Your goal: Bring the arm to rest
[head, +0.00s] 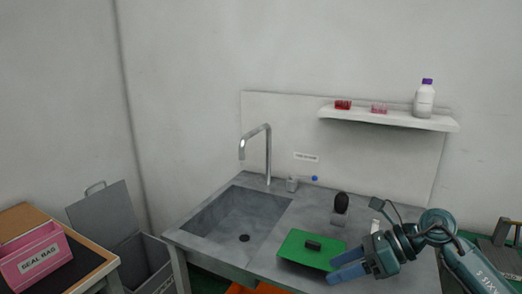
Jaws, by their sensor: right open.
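My right gripper (333,268) comes in from the lower right on a teal arm. Its two blue fingers point left and are apart, with nothing seen between them. They are over the front of the grey counter (290,215), next to the right front edge of a green board (297,257) with a black block-like handle (313,244). Whether the fingers touch the board I cannot tell. My left gripper is not in view.
A sink (225,215) with a tall faucet (268,150) is left of the board. A black-topped object (340,203) stands behind the gripper. A shelf (390,118) holds a white bottle (424,100). A pink bin (38,262) and an open grey bin (148,262) are left.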

